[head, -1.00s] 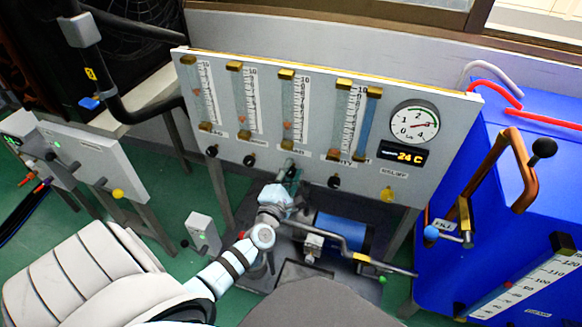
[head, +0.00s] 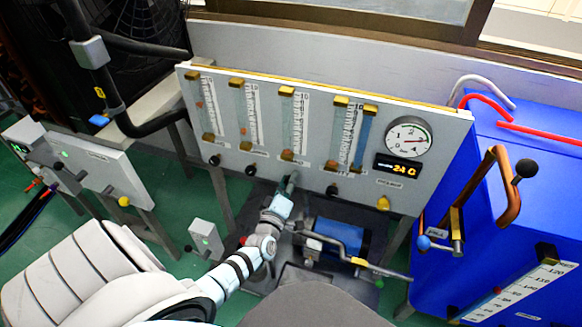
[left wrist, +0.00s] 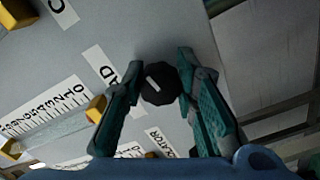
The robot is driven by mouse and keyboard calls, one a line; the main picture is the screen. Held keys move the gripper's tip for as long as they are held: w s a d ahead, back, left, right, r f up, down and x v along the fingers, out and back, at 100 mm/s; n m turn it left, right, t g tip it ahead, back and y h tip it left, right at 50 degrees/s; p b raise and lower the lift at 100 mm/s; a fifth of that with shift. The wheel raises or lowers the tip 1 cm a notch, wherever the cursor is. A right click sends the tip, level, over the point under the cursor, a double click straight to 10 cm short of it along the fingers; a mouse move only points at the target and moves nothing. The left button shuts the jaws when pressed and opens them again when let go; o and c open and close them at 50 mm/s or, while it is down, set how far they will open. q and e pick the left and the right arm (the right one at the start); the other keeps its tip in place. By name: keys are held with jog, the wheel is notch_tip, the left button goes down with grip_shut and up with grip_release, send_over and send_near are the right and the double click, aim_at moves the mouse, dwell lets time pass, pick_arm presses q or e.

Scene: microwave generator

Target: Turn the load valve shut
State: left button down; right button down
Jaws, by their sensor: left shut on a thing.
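The load valve is a black knob (left wrist: 160,88) with a white mark on its face, centred in the left wrist view. A label ending in "AD" is beside it on the grey panel (left wrist: 185,20). My left gripper (left wrist: 161,72) has its teal fingers on both sides of the knob, shut on it. In the head view, my left gripper (head: 287,184) reaches the panel below the third flow tube (head: 288,120) and hides the knob. My right gripper is not in view.
The panel also carries other black knobs (head: 332,190), a round gauge (head: 408,137), a digital display (head: 401,168) and a yellow knob (head: 383,203). A blue tank (head: 480,215) with copper pipe stands at right. A blue cylinder (head: 338,235) lies below the panel.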

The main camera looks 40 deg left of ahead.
pick_arm(q)
jog(key=shift+m+p, duration=0.35)
jog(key=shift+m, duration=0.65)
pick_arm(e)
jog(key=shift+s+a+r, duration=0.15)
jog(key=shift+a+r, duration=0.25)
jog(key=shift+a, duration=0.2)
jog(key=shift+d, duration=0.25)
pick_arm(q)
jog(key=c, duration=1.2)
grip_release()
jog(key=shift+c, duration=0.2)
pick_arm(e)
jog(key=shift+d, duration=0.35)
pick_arm(q)
jog(key=v, duration=1.2)
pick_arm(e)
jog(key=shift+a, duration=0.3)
